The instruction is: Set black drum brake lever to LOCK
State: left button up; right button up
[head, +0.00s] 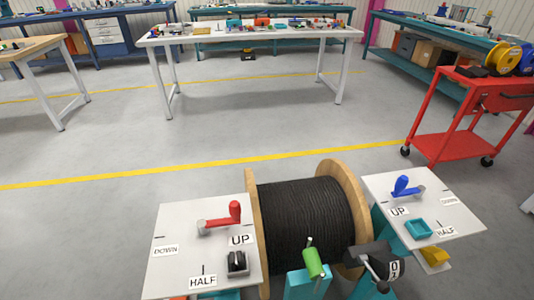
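The black drum (312,215) is a wooden-flanged reel wound with black cable, at the bottom centre of the head view. A red lever (234,213) on the left white panel and a blue lever (404,187) on the right one both lie near UP labels. No LOCK label is readable, and I cannot tell which lever is the brake. Neither gripper is in view.
A red cart (452,145) stands at the right. Workbenches line the back, including a white table (230,36). The floor between is clear.

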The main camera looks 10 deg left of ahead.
aim_at(383, 287)
jog(key=k+j, duration=0.1)
jog(key=k, duration=0.75)
